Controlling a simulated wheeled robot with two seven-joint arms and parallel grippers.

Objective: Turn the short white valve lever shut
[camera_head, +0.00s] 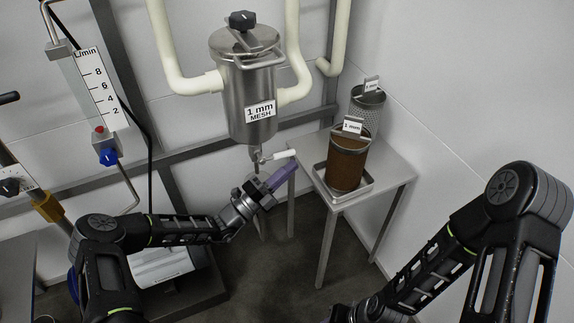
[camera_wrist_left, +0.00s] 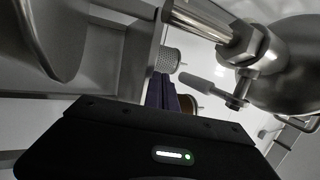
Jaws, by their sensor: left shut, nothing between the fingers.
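The short white valve lever (camera_head: 279,155) sticks out to the right from a small drain valve (camera_head: 256,157) under the steel strainer housing (camera_head: 248,98). The housing has a "1 mm MESH" label. My left gripper (camera_head: 283,174) is shut and empty, with its purple fingers just below the lever; I cannot tell whether they touch it. In the left wrist view the lever (camera_wrist_left: 200,84) points left from the valve body (camera_wrist_left: 243,88), close to the purple fingers (camera_wrist_left: 163,92).
A small steel table (camera_head: 391,170) at the right holds a tray (camera_head: 342,194) with a brown mesh basket (camera_head: 346,166) and a clean mesh basket (camera_head: 367,108) behind. A flow meter (camera_head: 88,85) with a blue knob is at the left. White pipes flank the housing.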

